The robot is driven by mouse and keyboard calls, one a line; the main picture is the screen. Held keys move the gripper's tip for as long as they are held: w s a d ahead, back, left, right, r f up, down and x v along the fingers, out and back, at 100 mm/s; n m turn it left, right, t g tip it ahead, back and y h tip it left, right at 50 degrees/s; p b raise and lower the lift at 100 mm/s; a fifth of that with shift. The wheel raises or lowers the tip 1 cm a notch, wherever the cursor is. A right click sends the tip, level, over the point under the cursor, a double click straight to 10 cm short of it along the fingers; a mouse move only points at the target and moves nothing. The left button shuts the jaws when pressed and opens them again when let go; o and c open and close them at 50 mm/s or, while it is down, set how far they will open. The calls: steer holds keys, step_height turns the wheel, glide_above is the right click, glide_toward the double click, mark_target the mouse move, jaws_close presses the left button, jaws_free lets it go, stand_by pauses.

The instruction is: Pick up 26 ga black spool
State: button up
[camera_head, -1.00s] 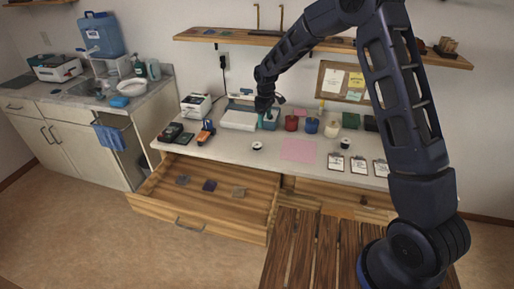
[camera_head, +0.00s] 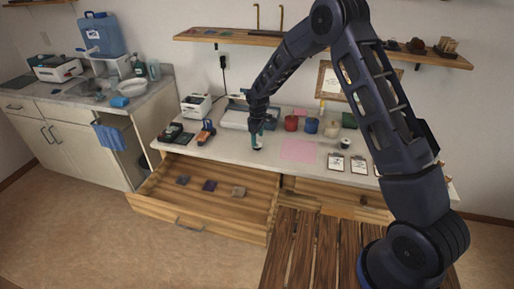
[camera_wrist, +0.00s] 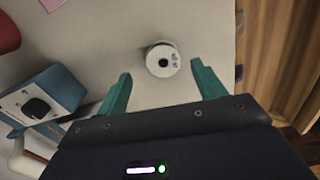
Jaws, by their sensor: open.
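A small spool (camera_wrist: 163,61) with a white face and dark centre sits on the white worktop, framed between my fingers in the wrist view. Its label is too small to read. It also shows in the head view (camera_head: 257,148), just below my fingertips. My gripper (camera_head: 256,139) is open, with its teal fingers on either side of the spool in the wrist view (camera_wrist: 161,70); they do not appear to touch it. A second, similar spool (camera_head: 345,143) stands further right on the worktop; its gauge is unreadable too.
A pink sheet (camera_head: 298,151) lies to the right of the near spool. An open wooden drawer (camera_head: 205,200) juts out below the worktop's left part.

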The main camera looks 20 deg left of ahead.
steer(key=f, duration=0.4)
steer(key=shift+s, duration=0.25)
steer(key=c, duration=1.1)
steer(key=shift+r, duration=0.1)
